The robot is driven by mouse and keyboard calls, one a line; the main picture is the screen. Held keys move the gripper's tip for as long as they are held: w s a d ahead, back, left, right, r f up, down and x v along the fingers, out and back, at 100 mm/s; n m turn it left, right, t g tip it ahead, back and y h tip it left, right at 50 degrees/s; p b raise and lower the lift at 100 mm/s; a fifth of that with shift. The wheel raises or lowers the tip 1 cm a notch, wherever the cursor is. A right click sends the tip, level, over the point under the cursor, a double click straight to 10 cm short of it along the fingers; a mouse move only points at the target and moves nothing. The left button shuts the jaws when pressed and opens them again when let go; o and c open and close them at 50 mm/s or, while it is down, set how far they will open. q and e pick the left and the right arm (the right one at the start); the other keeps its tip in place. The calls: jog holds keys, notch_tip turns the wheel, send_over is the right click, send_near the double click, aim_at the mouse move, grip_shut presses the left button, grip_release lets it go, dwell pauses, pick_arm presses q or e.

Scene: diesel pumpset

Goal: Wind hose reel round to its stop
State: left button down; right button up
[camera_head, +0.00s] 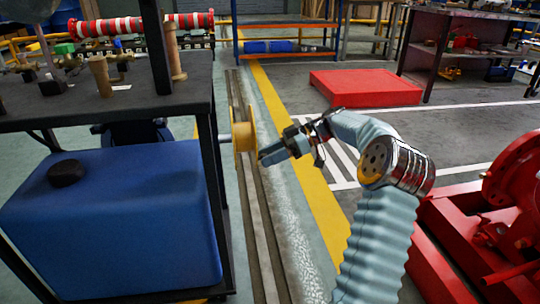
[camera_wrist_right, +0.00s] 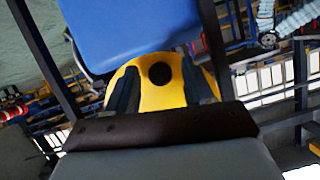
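The hose reel appears as a yellow disc (camera_head: 243,137) seen nearly edge-on, on a short shaft at the right side of the dark bench frame. My right gripper (camera_head: 264,157) reaches it from the right, with its fingers close to the disc. In the right wrist view the yellow disc (camera_wrist_right: 160,96) faces the camera and has a dark round spot at its middle. The two dark fingers of my right gripper (camera_wrist_right: 159,88) are apart on either side of that spot. Whether they touch the disc I cannot tell. My left gripper is not in view.
A blue tank (camera_head: 115,225) with a black cap sits under the dark bench (camera_head: 130,100) on the left. Red machinery (camera_head: 450,230) stands at the right. A low red platform (camera_head: 364,88) lies behind. The floor between bench and machinery is open.

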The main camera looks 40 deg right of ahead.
pick_arm(q)
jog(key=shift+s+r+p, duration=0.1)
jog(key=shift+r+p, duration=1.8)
jog(key=shift+p, duration=0.05)
pick_arm(e)
jog(key=v, duration=1.3)
jog(key=shift+s+d+r, duration=0.2)
jog(key=shift+d, duration=0.1)
